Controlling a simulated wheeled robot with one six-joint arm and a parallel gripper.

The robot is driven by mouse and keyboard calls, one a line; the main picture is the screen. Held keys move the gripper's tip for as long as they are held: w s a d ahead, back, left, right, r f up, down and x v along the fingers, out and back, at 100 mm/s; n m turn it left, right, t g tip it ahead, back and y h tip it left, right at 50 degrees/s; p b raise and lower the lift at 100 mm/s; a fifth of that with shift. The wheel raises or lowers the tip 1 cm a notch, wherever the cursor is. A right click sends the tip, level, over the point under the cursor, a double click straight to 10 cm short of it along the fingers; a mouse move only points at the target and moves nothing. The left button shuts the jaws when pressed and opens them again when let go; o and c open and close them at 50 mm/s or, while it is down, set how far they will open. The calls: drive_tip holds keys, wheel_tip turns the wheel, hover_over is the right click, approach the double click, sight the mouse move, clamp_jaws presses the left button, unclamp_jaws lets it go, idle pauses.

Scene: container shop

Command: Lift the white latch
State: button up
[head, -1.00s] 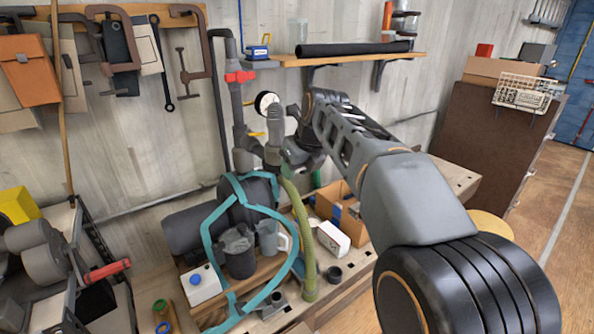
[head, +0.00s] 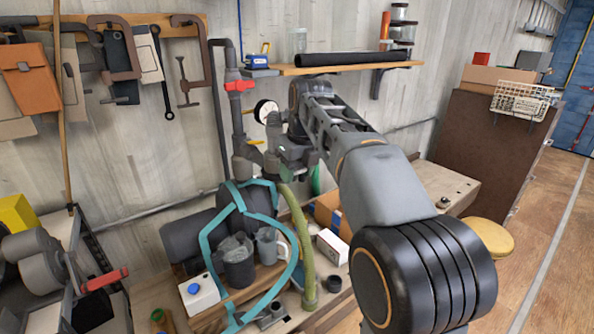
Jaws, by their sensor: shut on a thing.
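I cannot make out a white latch in the head view. My gripper (head: 287,152) is at the grey pipework (head: 243,140) on the wall, right of and below the round white-faced gauge (head: 265,111). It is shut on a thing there. The jaws and what they hold are dark, small and partly hidden by my own wrist, so I cannot tell which part it is. A small yellow lever (head: 255,142) sticks out of the pipework left of my gripper.
A red valve handle (head: 240,85) is higher on the pipe. A wooden shelf (head: 345,68) carries a black roll (head: 352,58) above my arm. Below stand a grey jug (head: 238,262), a white box (head: 333,246) and a green hose (head: 305,250).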

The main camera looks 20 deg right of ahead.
drive_tip(key=o, duration=0.9)
drive_tip(key=shift+r, duration=0.1)
drive_tip(key=v, duration=1.3)
drive_tip(key=shift+s+r, duration=0.15)
drive_tip(key=shift+r, duration=0.15)
